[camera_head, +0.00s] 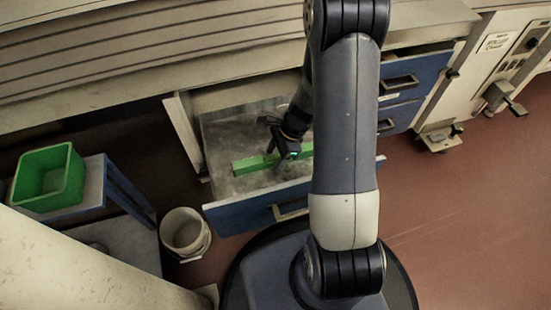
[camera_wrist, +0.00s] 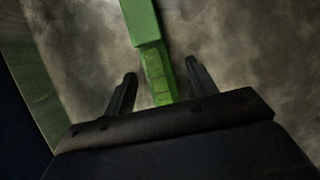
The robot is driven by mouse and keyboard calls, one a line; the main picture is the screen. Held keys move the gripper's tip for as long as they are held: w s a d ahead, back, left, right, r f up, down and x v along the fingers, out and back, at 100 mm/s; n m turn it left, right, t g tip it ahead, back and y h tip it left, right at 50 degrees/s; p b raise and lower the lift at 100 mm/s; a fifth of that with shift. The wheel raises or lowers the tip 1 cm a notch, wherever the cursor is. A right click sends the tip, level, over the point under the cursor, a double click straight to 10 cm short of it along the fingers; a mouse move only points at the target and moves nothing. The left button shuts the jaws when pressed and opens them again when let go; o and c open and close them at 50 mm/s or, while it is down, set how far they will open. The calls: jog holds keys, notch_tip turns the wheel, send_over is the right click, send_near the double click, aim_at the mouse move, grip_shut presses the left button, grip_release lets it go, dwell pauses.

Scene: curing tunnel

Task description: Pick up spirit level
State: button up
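The green spirit level (camera_head: 247,164) lies in an open drawer (camera_head: 228,222). My arm hides part of its length in the head view. In the wrist view the level (camera_wrist: 158,70) runs from the top edge down between my fingers. My gripper (camera_head: 272,149) is low inside the drawer, over the level. In the wrist view my gripper (camera_wrist: 160,80) has its two fingers apart, one on each side of the level. Gaps show between the level and both fingers.
A green bin (camera_head: 50,178) stands on a small table at the left. A white bucket (camera_head: 185,232) is on the floor beside the drawer. The red floor at right is clear.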

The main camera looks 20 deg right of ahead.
grip_shut()
dwell(0.3)
